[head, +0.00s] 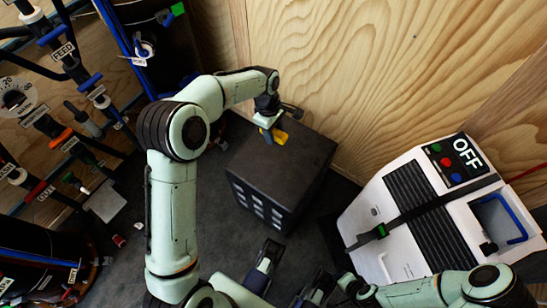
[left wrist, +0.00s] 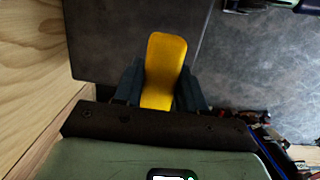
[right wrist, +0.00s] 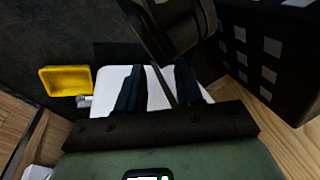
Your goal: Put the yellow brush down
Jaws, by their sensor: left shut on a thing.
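The yellow brush (left wrist: 166,62) is between the two dark fingers of my left gripper (left wrist: 160,88), which is shut on it. In the head view, the brush (head: 279,136) shows as a small yellow piece below my left gripper (head: 268,122). It is over the far left part of the black box's top (head: 290,160); I cannot tell whether it touches. My right gripper (right wrist: 160,88) has its fingers apart, with nothing held between them. In the right wrist view, a yellow piece (right wrist: 66,80) with a grey end lies to the left; I cannot tell what it is.
A white machine (head: 400,225) with a black strap and an OFF panel (head: 455,160) stands at the right. A wooden wall (head: 380,70) rises behind the box. Pipes and labelled valves (head: 60,50) crowd the left. Dark floor (head: 225,230) lies in front of the box.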

